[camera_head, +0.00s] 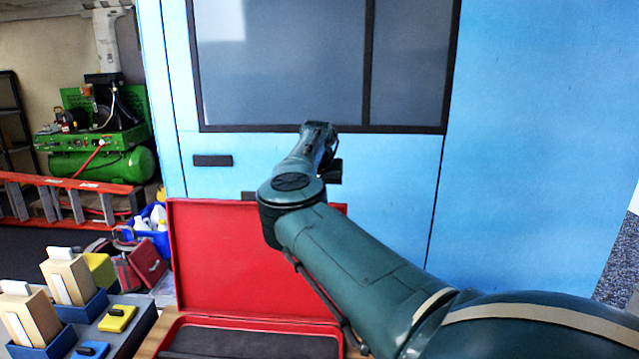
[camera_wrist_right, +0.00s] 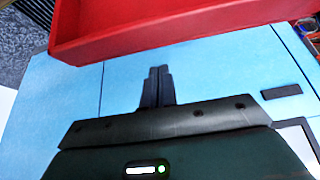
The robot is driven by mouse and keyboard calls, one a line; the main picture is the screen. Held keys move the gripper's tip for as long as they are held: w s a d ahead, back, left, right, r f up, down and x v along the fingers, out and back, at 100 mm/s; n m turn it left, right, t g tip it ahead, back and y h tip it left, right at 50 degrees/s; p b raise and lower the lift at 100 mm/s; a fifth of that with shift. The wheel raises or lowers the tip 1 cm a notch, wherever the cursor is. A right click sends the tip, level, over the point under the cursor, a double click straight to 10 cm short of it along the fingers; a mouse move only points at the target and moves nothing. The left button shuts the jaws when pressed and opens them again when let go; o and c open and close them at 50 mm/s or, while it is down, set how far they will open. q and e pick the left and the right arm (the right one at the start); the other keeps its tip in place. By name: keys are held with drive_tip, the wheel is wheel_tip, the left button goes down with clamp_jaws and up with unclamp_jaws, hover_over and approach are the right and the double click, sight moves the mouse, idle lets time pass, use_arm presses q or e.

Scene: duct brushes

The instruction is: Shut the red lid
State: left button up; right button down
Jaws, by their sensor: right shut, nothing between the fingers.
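The red lid (camera_head: 215,255) stands open and upright at the back of its red case in the head view. The case's bottom part (camera_head: 183,322) has a dark inside and is cut off by the lower picture edge. My right arm reaches over the lid's right part and hides some of it. My right gripper (camera_wrist_right: 158,70) is shut and empty, with its fingers together. In the right wrist view a red part of the case (camera_wrist_right: 190,42) crosses the top, beyond the fingertips, seemingly apart from them. In the head view the fingers are mostly hidden. My left gripper is out of view.
A blue cabinet (camera_head: 530,150) with dark windows stands close behind the case. To the left are blue trays with wooden blocks (camera_head: 70,280), a yellow piece (camera_head: 117,318), a blue bin (camera_head: 152,232), an orange ladder (camera_head: 70,185) and a green compressor (camera_head: 105,165).

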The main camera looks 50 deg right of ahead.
drive_tip(key=shift+s+a+r, duration=0.25)
drive_tip(key=shift+s+a, duration=0.3)
drive_tip(key=shift+a, duration=0.25)
drive_tip(key=shift+s+a+r, duration=0.2)
drive_tip(key=shift+s+a, duration=0.3)
drive_tip(key=shift+a, duration=0.25)
